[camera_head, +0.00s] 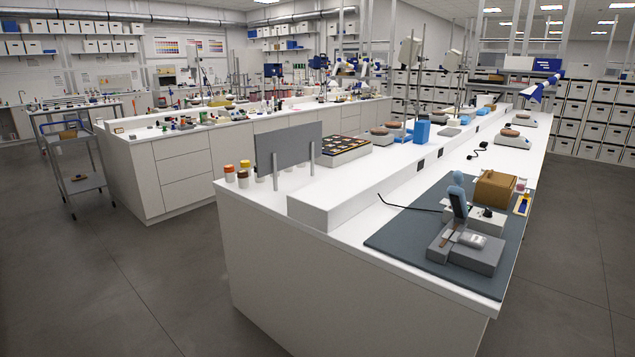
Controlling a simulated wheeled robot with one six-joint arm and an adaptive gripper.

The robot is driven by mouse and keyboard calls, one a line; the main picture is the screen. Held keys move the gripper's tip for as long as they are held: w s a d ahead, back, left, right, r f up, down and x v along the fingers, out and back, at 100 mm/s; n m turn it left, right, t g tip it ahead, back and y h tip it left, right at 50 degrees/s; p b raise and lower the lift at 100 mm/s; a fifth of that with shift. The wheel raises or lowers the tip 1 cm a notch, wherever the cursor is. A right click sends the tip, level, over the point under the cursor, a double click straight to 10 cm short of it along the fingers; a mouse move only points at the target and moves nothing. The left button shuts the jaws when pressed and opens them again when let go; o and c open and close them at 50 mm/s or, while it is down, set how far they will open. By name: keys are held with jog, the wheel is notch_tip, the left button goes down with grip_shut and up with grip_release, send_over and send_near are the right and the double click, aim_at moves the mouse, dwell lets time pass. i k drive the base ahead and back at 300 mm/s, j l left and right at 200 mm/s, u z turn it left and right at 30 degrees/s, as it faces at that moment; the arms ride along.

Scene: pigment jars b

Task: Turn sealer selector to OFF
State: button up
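A device that looks like the sealer stands on a dark grey mat (400,242) at the near end of the right bench. It has a grey base (482,260) and an upright blue-grey lever (458,200). A pale box with a small dark knob (487,212) sits just behind the base; this knob may be the selector. It is too small to read its setting or any OFF mark. A clear or silvery item (472,240) lies on the base. My gripper is not in view.
A black cable (405,206) runs left from the device. The floor right of the bench (580,270) is clear.

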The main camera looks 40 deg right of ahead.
aim_at(487, 213)
jog(key=l+z, duration=0.15)
jog(key=l, duration=0.25)
jog(key=i+l+z, duration=0.1)
jog(key=l, duration=0.35)
jog(key=l+z, duration=0.15)
jog(key=l, duration=0.25)
jog(key=i+l+z, duration=0.15)
jog(key=l, duration=0.25)
jog(key=i+l+z, duration=0.1)
jog(key=l, duration=0.25)
jog(key=i+l+z, duration=0.15)
jog(key=l, duration=0.25)
